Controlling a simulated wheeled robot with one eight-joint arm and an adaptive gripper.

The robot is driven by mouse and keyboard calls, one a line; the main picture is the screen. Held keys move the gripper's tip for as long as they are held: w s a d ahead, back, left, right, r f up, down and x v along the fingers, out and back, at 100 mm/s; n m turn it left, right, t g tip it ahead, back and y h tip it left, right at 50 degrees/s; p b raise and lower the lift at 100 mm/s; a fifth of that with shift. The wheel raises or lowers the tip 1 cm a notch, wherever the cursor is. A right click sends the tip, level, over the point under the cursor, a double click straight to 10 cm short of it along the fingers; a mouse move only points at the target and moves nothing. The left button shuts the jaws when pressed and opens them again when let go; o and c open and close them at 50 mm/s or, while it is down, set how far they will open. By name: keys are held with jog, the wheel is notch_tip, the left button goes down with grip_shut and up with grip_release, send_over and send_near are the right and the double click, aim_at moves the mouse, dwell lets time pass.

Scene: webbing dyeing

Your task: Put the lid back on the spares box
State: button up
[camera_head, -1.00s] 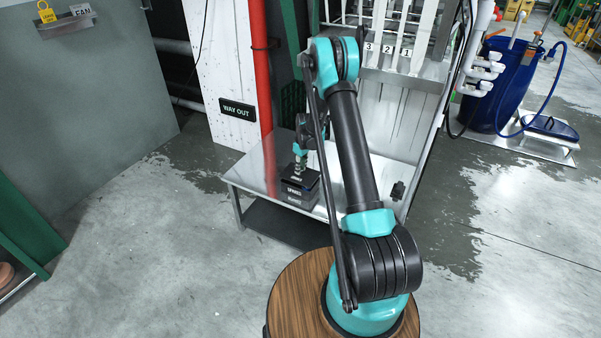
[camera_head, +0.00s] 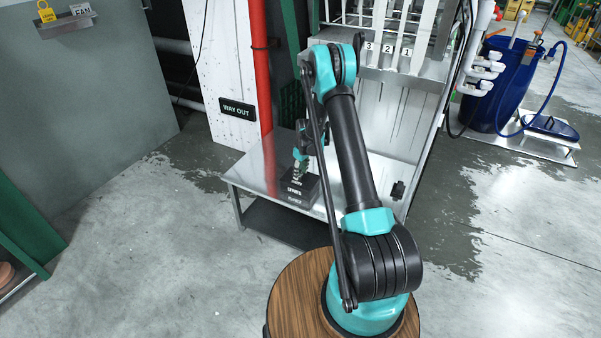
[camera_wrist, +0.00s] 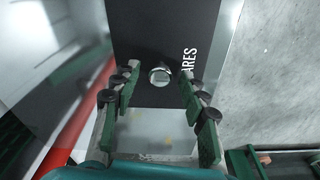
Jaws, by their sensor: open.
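The dark spares box (camera_head: 297,200), with pale lettering on its front, stands on the steel table. Its black lid (camera_wrist: 150,35) rests on top of the box; whether it is fully seated all round I cannot tell. A round metal knob (camera_wrist: 160,75) stands up from the lid, with the white letters "ARES" beside it. My gripper (camera_head: 301,172) is over the lid, fingers pointing down. In the wrist view my gripper (camera_wrist: 160,73) is open, one finger on each side of the knob, with gaps between. It holds nothing.
The steel table (camera_head: 250,175) has bare metal to the left of the box. A small black object (camera_head: 397,190) is at its right edge. A red pipe (camera_head: 262,80) and a "WAY OUT" sign (camera_head: 237,109) are behind. Wet concrete floor is open to the left.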

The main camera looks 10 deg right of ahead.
aim_at(303, 180)
notch_tip(303, 180, up, 12)
jog(key=s+d, duration=0.1)
jog(key=s+d+r+m, duration=0.1)
jog(key=s+r+m, duration=0.1)
jog(key=s+r, duration=0.7)
jog(key=s+d+r+m+t, duration=0.1)
jog(key=s+r+m, duration=0.1)
jog(key=s, duration=1.4)
jog(key=s+d+r+m+t+h, duration=0.1)
jog(key=s+r+m+t, duration=0.1)
jog(key=s, duration=1.3)
jog(key=r+m, duration=0.1)
jog(key=m, duration=0.1)
jog(key=shift+s+m, duration=0.3)
jog(key=shift+s, duration=0.05)
